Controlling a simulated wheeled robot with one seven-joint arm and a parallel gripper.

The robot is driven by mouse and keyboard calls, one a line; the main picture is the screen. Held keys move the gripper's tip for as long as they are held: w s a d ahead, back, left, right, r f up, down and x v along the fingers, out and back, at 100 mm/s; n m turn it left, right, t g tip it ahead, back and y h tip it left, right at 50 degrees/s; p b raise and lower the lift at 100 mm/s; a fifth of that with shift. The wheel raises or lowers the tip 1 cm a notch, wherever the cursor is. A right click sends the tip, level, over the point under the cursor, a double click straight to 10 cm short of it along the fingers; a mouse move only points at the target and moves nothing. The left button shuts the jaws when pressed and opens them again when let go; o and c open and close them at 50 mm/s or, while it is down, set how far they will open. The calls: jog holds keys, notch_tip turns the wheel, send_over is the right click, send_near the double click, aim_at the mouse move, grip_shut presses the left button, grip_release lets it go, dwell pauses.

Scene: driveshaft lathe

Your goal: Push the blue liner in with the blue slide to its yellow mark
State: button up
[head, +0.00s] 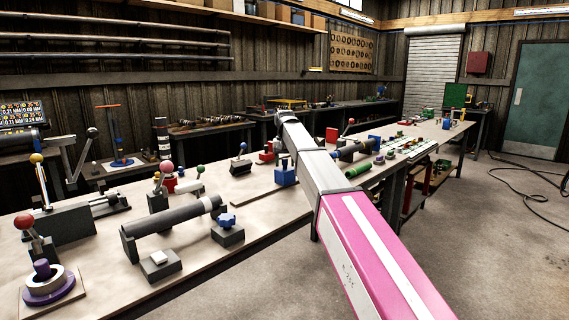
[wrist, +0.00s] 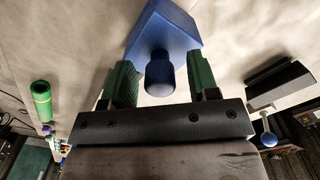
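A blue block with a rounded blue knob, which looks like the blue slide (wrist: 168,32), is at the top centre of the wrist view. In the head view the blue block (head: 285,174) stands on the bench, just left of my arm. My gripper (wrist: 160,85) is open, with one green fingertip on each side of the knob. A gap shows between the knob and each fingertip. In the head view my gripper cannot be made out clearly behind my arm. I cannot make out a separate blue liner or the yellow mark in either view.
A dark block (head: 241,167) with a blue-balled lever stands left of the blue block. A grey shaft (head: 170,222) rests on supports at front left.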

notch_tip(320, 180, up, 11)
jog(key=shift+f, duration=0.1)
dwell(0.7)
